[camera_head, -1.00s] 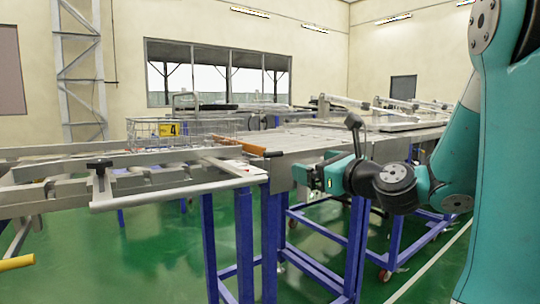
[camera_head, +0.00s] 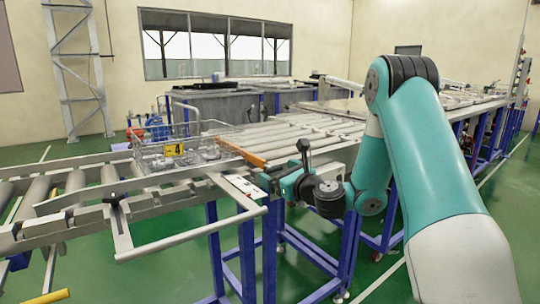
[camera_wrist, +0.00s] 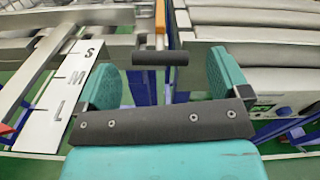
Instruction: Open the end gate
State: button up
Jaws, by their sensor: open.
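The end gate is an orange bar (camera_head: 240,152) across the roller line, level in the head view. In the wrist view its orange part (camera_wrist: 160,18) runs away from me and ends in a black crosswise handle (camera_wrist: 160,58). My gripper (camera_head: 268,181) is at the table's near edge beside the gate's end. In the wrist view my gripper (camera_wrist: 165,80) is open, with teal fingers left and right. The handle shows between them in the picture, near the fingertips; I cannot tell the remaining depth gap. My arm hides part of the handle's surroundings in the head view.
A wire basket (camera_head: 185,152) with a yellow "4" tag stands on the rollers left of the gate. A white plate marked S, M, L (camera_wrist: 72,100) lies left of my gripper. A metal side rail (camera_head: 190,232) juts out front left. Green floor is open in front.

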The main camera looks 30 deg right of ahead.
aim_at(275, 170)
jog(key=w+p, duration=0.1)
jog(key=w, duration=0.3)
jog(key=shift+w, duration=0.25)
jog(key=shift+c, duration=0.3)
